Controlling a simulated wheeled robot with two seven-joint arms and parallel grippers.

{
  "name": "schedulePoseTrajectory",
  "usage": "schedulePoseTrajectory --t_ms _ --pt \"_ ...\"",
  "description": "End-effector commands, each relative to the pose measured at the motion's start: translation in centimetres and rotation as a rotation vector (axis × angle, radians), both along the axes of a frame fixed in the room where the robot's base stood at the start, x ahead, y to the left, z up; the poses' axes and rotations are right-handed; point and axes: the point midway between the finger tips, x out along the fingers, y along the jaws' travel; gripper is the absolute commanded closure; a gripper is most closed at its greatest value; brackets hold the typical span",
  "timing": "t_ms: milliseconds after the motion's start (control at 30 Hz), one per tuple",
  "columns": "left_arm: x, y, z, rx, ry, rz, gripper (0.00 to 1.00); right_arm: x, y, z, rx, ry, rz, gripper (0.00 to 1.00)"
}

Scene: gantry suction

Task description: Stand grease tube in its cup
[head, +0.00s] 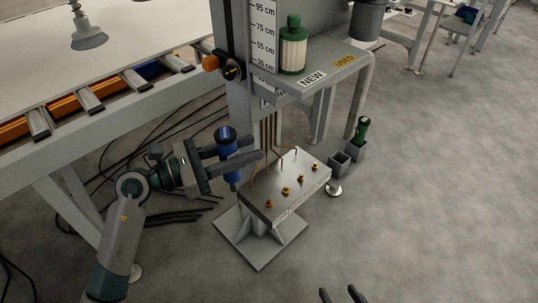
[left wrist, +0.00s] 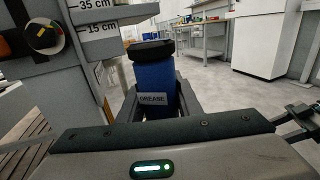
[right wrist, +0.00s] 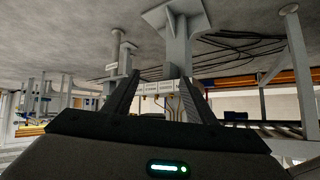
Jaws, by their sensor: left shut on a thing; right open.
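The grease tube (head: 227,140) is blue with a dark cap. It stands roughly upright in my left gripper (head: 242,152), which is shut on it beside the grease block's left edge. In the left wrist view the tube (left wrist: 154,78) shows its GREASE label between the fingers. Two small square grey cups sit right of the block: a front cup (head: 340,164) that looks empty, and a rear cup (head: 357,150) with a green tool or bottle (head: 363,128) standing in it. My right gripper (head: 342,296) is open and empty at the bottom edge.
The metal block (head: 262,190) with brass fittings and thin copper lines stands on a pedestal between tube and cups. A shelf (head: 335,75) labelled NEW and USED carries a green-capped filter (head: 293,48) above. A conveyor (head: 110,95) is at left. Floor at right is clear.

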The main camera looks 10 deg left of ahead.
Motion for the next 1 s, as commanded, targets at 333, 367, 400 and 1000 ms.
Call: schedulePoseTrajectory --t_ms 333,367,400,1000 --pt "-2.1 5.4 4.2 0.006 0.003 0.122 1.0 -2.5 -2.8 -8.2 -0.095 0.29 -0.029 0.49" --pt "-2.2 5.5 4.5 0.007 0.004 0.134 1.0 -2.6 -2.9 -8.8 -0.099 0.3 -0.031 0.49" --pt "-2.2 5.7 4.7 0.008 0.006 0.15 1.0 -2.6 -3.1 -9.5 -0.105 0.313 -0.034 0.49" --pt "-2.8 6.1 10.5 0.012 0.007 0.416 1.0 -5.5 -6.1 -19.6 -0.188 0.402 -0.06 0.49"
